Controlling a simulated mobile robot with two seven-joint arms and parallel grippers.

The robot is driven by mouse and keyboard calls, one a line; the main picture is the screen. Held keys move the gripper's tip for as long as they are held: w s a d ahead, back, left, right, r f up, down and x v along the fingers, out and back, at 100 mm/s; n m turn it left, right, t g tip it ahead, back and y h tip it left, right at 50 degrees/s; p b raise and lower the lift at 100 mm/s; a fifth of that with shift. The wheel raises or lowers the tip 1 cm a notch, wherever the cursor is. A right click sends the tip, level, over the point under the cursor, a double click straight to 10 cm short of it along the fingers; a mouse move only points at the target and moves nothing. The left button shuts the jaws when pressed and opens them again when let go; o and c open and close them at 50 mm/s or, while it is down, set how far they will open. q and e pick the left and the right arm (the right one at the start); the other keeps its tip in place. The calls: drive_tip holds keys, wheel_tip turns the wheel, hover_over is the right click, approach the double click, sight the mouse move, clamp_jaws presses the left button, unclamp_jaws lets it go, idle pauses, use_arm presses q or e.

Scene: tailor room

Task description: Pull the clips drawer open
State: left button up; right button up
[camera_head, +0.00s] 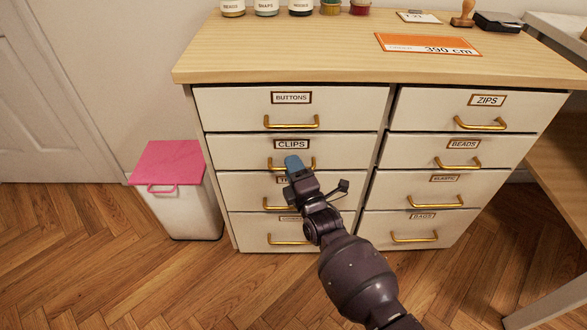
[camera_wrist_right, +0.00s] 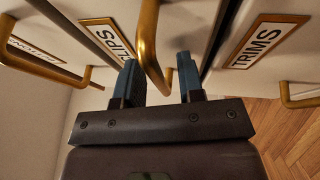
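The clips drawer (camera_head: 232,150) is the second one down in the left column of the cabinet, with a framed "CLIPS" label (camera_head: 291,144). It looks shut, level with its neighbours. Its brass bar handle (camera_head: 311,164) is partly hidden by my right gripper (camera_head: 294,163) in the head view. In the right wrist view the clips handle (camera_wrist_right: 149,45) stands between the two blue-tipped fingers of my right gripper (camera_wrist_right: 160,80). The fingers are apart, with gaps beside the bar, so the gripper is open around the handle. My left gripper is out of view.
The buttons drawer (camera_head: 230,108) is above, and the trims drawer (camera_head: 238,190) is below, partly behind my arm. The wooden top (camera_head: 290,55) holds jars and an orange sign (camera_head: 427,45). A pink-lidded bin (camera_head: 169,162) stands left on the floor. Floor in front is clear.

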clamp_jaws()
drive_tip(key=shift+s, duration=0.15)
